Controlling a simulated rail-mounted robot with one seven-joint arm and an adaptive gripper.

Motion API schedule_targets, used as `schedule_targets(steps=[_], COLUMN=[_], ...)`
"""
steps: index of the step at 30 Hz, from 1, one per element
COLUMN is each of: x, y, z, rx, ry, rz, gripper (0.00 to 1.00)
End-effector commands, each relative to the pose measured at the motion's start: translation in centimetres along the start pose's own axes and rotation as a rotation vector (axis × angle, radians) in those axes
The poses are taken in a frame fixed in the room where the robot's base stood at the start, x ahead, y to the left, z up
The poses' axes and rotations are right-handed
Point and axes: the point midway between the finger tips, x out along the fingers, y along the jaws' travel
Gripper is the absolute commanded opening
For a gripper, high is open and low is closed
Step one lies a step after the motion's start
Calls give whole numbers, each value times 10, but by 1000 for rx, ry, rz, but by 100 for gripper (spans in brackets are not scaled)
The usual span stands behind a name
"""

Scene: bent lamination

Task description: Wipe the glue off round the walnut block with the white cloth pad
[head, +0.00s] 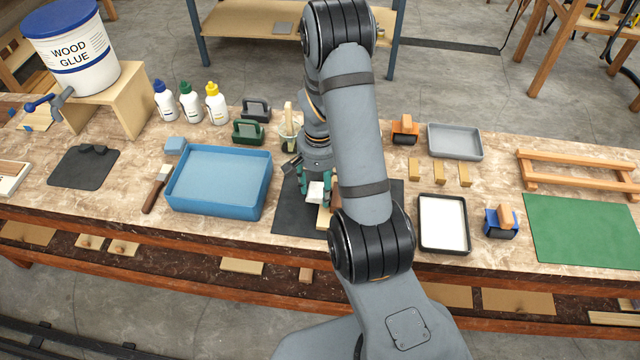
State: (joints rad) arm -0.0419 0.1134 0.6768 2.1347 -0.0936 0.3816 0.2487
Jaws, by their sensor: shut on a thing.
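My gripper (316,188) points down over the dark mat (290,218) in the middle of the bench. Its teal fingers are shut on the white cloth pad (316,193), a small white block shape between them. A pale wooden piece (323,217) lies on the mat just below and in front of the pad. I cannot tell whether the pad touches it.
A blue tub (218,205) stands close left of the mat. A black-rimmed white tray (443,223) and a blue-and-wood tool (501,222) lie to the right. Glue bottles (190,103) and a green holder (249,132) stand behind. Bare bench shows between the mat and white tray.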

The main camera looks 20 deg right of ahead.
Motion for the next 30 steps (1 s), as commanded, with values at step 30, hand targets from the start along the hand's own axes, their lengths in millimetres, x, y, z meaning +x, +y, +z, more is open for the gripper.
schedule_targets(steps=[30], x=[0], y=[-1], z=[33], rx=[2], ry=[1], rz=[-1], gripper=[30])
